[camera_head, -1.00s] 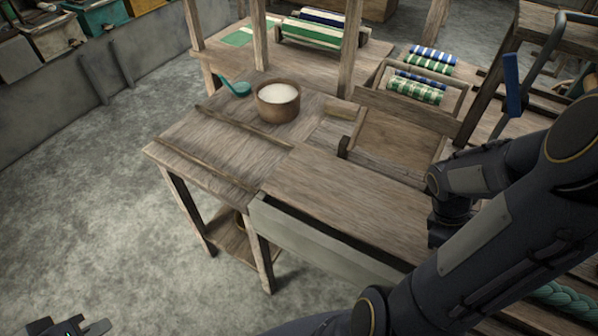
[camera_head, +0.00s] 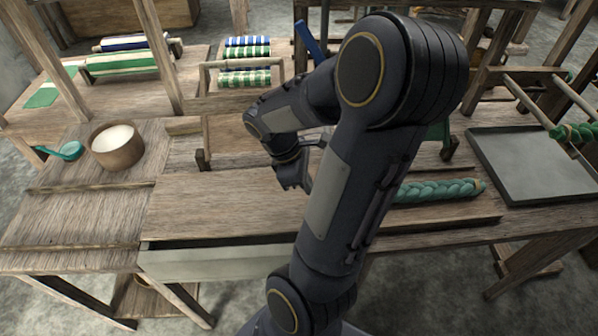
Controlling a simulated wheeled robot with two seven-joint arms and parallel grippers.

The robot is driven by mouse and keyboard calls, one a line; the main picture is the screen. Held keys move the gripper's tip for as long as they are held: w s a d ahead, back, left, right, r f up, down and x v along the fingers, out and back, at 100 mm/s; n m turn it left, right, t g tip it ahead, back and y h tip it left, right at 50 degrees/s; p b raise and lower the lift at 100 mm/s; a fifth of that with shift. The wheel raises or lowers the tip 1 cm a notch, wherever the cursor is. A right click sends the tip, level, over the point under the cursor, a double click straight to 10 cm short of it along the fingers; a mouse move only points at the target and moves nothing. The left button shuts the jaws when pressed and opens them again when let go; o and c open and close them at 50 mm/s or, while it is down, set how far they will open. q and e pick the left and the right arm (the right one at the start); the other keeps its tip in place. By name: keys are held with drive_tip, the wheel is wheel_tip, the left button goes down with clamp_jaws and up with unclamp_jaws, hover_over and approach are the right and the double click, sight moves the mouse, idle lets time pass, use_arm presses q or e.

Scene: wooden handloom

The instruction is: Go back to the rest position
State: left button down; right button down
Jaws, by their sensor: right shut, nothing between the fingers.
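My right gripper (camera_head: 296,182) is above the wooden loom table (camera_head: 215,205), at the end of my bent dark arm. It points downward, looks shut and holds nothing that I can see. Its fingertips are small and partly hidden by my arm link. My left gripper is out of view.
A brown bowl with white contents (camera_head: 117,150) and a teal ladle (camera_head: 68,151) stand at the left. Rolled striped cloths (camera_head: 247,60) lie at the back. A teal braid (camera_head: 440,190) lies right of my arm, near a grey tray (camera_head: 535,165). Wooden posts rise behind.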

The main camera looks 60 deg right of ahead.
drive_tip(key=v, duration=0.3)
drive_tip(key=shift+w+a+r, duration=0.1)
drive_tip(key=shift+w+r, duration=0.05)
drive_tip(key=shift+w, duration=0.1)
drive_tip(key=w+a+r+m+t+y, duration=0.1)
drive_tip(key=a+r+m+t+y, duration=0.1)
drive_tip(key=a, duration=0.5)
drive_tip(key=w+a+r+m+t+y, duration=0.1)
drive_tip(key=a+r+m+t, duration=0.1)
drive_tip(key=a+t, duration=0.2)
drive_tip(key=w+a+r+m+t+y, duration=0.1)
drive_tip(key=a+m+t+y, duration=0.1)
drive_tip(key=a, duration=0.9)
drive_tip(key=shift+w+r+t+y, duration=0.3)
drive_tip(key=shift+r+t, duration=0.1)
drive_tip(key=shift+t, duration=0.4)
